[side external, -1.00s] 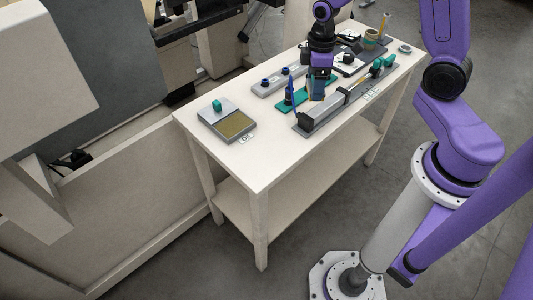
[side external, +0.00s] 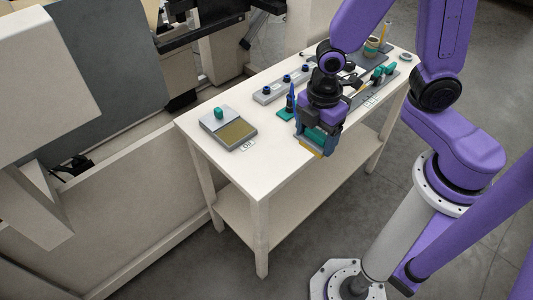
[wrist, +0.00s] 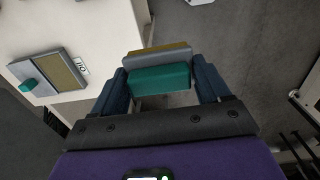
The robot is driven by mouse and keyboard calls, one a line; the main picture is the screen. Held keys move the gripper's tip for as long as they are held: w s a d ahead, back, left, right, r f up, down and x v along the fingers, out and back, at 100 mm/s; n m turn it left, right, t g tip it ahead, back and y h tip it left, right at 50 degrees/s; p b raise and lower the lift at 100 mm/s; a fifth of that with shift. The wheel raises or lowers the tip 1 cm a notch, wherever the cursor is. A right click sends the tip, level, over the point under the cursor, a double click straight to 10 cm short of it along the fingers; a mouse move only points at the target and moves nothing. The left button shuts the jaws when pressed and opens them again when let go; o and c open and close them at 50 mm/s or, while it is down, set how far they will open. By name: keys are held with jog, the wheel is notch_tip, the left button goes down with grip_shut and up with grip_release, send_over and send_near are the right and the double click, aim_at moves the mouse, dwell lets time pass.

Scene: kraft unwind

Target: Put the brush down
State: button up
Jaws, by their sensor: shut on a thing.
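My gripper (side external: 318,138) is shut on the brush, which has a teal grip block (wrist: 160,80), a grey body and a yellow-brown strip along its far side. In the wrist view both dark blue fingers press the ends of the teal block. The brush is held in the air by the table's front edge, with table and grey floor behind it. The white table (side external: 265,178) also shows in the wrist view (wrist: 95,22).
A grey tray with a yellow-brown pad and teal knob (side external: 228,130) sits at the table's left end, with a small label beside it. A grey block with dark blue knobs (side external: 280,86) stands at the back. The front left tabletop is clear. Tools crowd the right end.

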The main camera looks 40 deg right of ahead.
jog(key=w+a+f, duration=0.1)
jog(key=w+f, duration=0.2)
jog(key=w+a+f, duration=0.1)
jog(key=w+f, duration=0.1)
jog(key=w, duration=0.2)
jog(key=w+a+f, duration=0.2)
jog(key=w+f, duration=0.1)
jog(key=w, duration=0.1)
jog(key=shift+f, duration=0.3)
jog(key=shift+w+a+f, duration=0.1)
jog(key=shift+w+f, duration=0.2)
jog(key=shift+f, duration=1.55)
jog(key=shift+f, duration=0.2)
jog(key=o, duration=0.9)
jog(key=shift+r, duration=0.1)
